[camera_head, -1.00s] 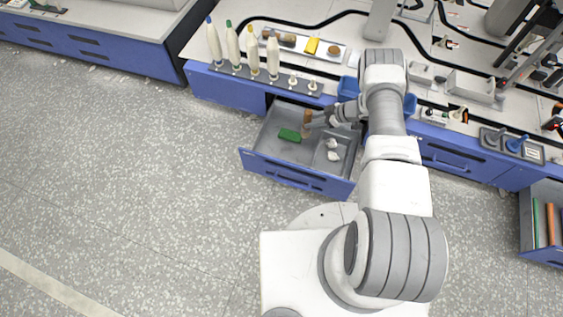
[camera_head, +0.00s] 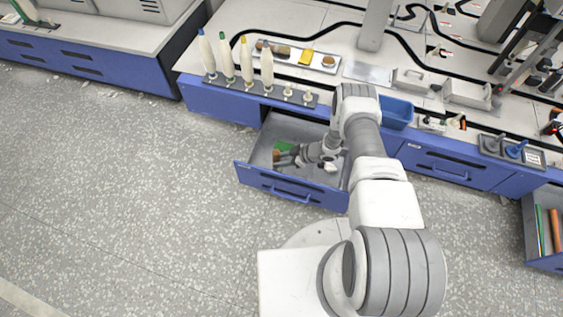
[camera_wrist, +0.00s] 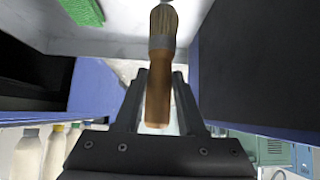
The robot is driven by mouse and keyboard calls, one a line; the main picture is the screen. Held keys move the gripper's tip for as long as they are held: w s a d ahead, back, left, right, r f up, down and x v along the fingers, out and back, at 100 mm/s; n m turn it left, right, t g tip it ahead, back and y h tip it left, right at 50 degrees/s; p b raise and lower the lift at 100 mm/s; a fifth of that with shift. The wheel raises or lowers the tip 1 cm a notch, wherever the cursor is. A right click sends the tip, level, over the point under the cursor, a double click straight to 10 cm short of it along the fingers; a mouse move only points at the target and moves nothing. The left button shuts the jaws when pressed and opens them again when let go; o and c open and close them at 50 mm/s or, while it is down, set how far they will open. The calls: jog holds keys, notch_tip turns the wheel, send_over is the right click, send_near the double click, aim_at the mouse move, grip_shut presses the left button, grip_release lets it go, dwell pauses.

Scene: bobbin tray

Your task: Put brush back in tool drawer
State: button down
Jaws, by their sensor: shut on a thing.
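The brush (camera_wrist: 159,85) has a brown wooden handle and pale bristles. In the wrist view its handle is between the two fingers of my gripper (camera_wrist: 158,90), which is shut on it, with the bristles beyond the fingertips. The open tool drawer (camera_head: 252,177) is grey inside with a blue front. In the head view my gripper (camera_head: 296,157) is low inside the drawer, and the brush (camera_head: 283,158) shows only in part at its tip. I cannot tell whether the brush touches the drawer floor.
A green block or pad (camera_head: 284,146) lies in the drawer near the brush; it also shows in the wrist view (camera_wrist: 82,10). A small white item (camera_head: 330,167) lies right of it. Several thread cones (camera_head: 246,62) stand on the bench above. A blue bin (camera_head: 397,112) sits behind my arm.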

jog(key=shift+f, duration=0.4)
jog(key=shift+f, duration=0.15)
jog(key=c, duration=0.5)
grip_release()
